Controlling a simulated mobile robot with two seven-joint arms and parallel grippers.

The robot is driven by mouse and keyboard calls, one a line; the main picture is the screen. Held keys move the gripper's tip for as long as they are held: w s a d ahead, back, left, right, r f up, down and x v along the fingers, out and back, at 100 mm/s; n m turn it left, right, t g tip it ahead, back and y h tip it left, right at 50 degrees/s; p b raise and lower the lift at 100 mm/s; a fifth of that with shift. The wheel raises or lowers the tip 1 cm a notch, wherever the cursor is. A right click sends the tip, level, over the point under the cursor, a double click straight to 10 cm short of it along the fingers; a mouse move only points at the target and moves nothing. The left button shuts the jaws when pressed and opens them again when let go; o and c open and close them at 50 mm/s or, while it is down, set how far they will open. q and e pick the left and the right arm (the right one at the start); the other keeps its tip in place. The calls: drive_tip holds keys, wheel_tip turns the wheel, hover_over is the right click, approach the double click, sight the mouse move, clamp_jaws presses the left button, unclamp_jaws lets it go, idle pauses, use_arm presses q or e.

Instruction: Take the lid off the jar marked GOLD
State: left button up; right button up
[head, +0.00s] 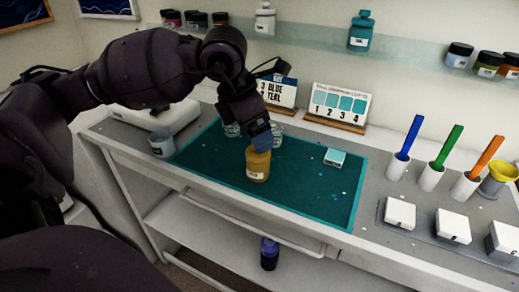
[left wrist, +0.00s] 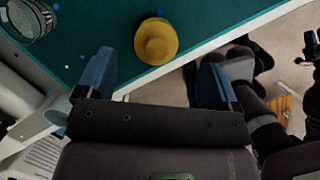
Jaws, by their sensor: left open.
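A gold-yellow jar (head: 257,167) with a small white label stands upright on the teal mat (head: 310,190); the label is too small to read. My left gripper (head: 262,142) is just above the jar and hides part of its top. In the left wrist view, the jar's round yellow top (left wrist: 156,41) lies ahead of the open blue fingers (left wrist: 155,78), with nothing between them. I cannot tell from these views whether the fingers reach down beside the lid.
Clear glass jars (head: 277,134) stand behind the gold jar. A small teal-and-white box (head: 335,158) lies to the right on the mat. Number and colour cards (head: 340,104) stand behind. Coloured sticks in white cups (head: 430,178) and white blocks (head: 452,226) are at right.

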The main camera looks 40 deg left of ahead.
sight(251, 155)
use_arm(q)
drive_tip(key=b+x, duration=0.1)
drive_tip(key=x, duration=0.3)
drive_tip(key=shift+w+a+f, duration=0.1)
drive_tip(key=shift+a+f, duration=0.05)
drive_tip(key=shift+f, duration=0.3)
drive_tip(key=shift+c, duration=0.2)
drive_tip(key=c, duration=0.9)
